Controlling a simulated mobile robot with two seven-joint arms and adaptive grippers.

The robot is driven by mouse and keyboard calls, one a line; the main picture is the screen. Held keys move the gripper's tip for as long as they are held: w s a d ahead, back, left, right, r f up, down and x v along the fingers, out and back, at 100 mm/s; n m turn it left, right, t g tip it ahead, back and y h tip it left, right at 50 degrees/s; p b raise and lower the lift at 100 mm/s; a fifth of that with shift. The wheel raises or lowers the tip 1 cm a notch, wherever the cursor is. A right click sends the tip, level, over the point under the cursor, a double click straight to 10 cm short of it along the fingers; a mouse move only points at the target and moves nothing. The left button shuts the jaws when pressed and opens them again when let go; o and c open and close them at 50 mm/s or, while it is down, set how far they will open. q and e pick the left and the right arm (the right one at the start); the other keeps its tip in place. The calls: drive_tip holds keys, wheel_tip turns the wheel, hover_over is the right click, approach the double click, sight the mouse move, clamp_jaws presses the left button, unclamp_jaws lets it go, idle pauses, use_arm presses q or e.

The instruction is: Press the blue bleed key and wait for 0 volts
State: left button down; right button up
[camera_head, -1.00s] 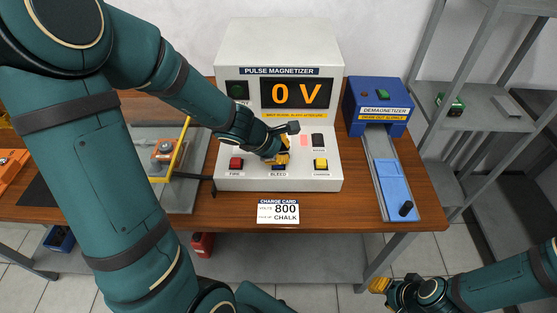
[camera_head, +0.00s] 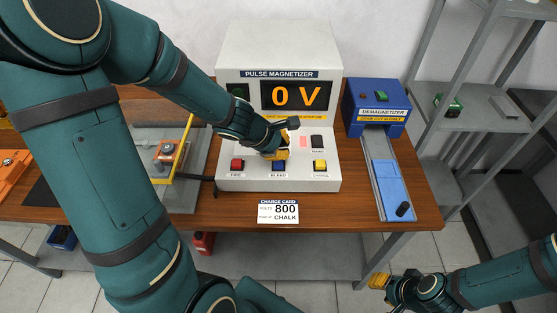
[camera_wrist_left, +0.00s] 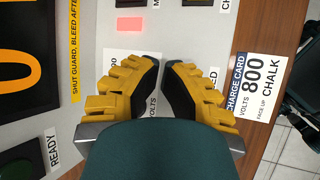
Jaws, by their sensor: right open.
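The pulse magnetizer (camera_head: 280,46) is a pale console on the wooden table, and its display (camera_head: 297,95) reads 0 V. The blue bleed key (camera_head: 279,166) shows on its sloped front, between the red fire key (camera_head: 237,164) and the yellow charge key (camera_head: 320,166). My left gripper (camera_head: 277,154) is just behind and above the bleed key and appears apart from it. In the left wrist view its yellow fingers (camera_wrist_left: 161,64) come together at the tips with nothing between them; the bleed key is hidden there. My right gripper (camera_head: 382,284) is open and empty, low at the right.
A charge card (camera_head: 278,211) reading 800 volts, chalk, is at the table's front edge. A blue demagnetizer (camera_head: 377,105) with a sliding track stands right. A yellow-barred fixture (camera_head: 172,160) stands left. Grey shelves (camera_head: 485,105) are at far right.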

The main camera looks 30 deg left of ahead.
wheel_tip(320, 180, up, 4)
drive_tip(key=p, duration=0.4)
drive_tip(key=shift+r, duration=0.2)
idle(0.5)
